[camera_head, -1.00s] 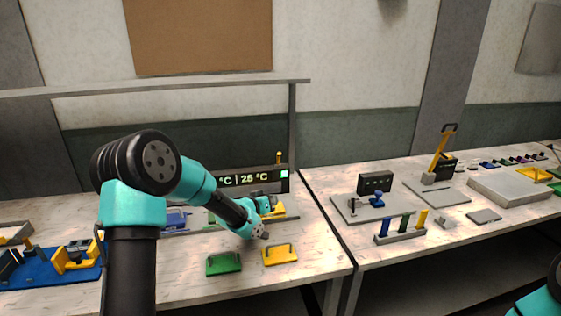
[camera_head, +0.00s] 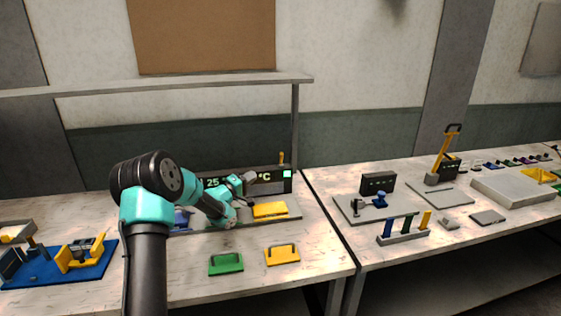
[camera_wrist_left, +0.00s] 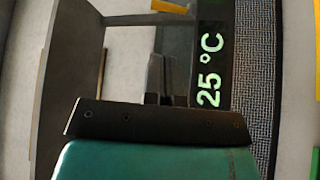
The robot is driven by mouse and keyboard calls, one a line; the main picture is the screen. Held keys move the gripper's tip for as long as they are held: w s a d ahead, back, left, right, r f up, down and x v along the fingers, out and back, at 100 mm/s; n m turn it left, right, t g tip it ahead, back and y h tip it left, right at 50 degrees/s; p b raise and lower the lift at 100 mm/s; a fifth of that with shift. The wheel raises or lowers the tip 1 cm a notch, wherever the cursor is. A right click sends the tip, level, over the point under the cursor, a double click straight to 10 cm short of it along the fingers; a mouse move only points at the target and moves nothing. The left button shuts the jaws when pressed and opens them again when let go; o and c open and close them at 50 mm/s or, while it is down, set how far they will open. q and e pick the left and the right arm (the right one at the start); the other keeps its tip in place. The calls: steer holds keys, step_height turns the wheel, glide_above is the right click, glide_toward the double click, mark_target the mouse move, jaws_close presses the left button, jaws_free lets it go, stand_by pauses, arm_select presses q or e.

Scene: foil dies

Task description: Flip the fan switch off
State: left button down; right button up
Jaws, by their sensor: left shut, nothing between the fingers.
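My left gripper (camera_head: 250,177) is shut and empty, in front of the black display panel (camera_head: 266,183) at the back of the left bench. Its closed dark fingers (camera_wrist_left: 162,78) show in the left wrist view beside the "25 °C" readout. A small yellow lever (camera_head: 281,157), which looks like the fan switch, stands upright at the panel's right end, above a lit pale-green square (camera_head: 287,174). The lever is apart from the gripper. A yellow piece, likely this lever (camera_wrist_left: 169,6), shows at the wrist view's top edge. My right gripper is out of view.
A grey tray (camera_head: 289,209) with a yellow block (camera_head: 270,210) lies below the panel. Green (camera_head: 226,263) and yellow (camera_head: 282,255) handled plates lie in front. A shelf post (camera_head: 296,125) rises behind the lever. A blue fixture (camera_head: 62,266) sits left.

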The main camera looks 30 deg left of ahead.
mark_target(281, 159)
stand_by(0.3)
arm_select(q)
steer(key=x, duration=1.4)
steer(key=shift+a+r, duration=0.1)
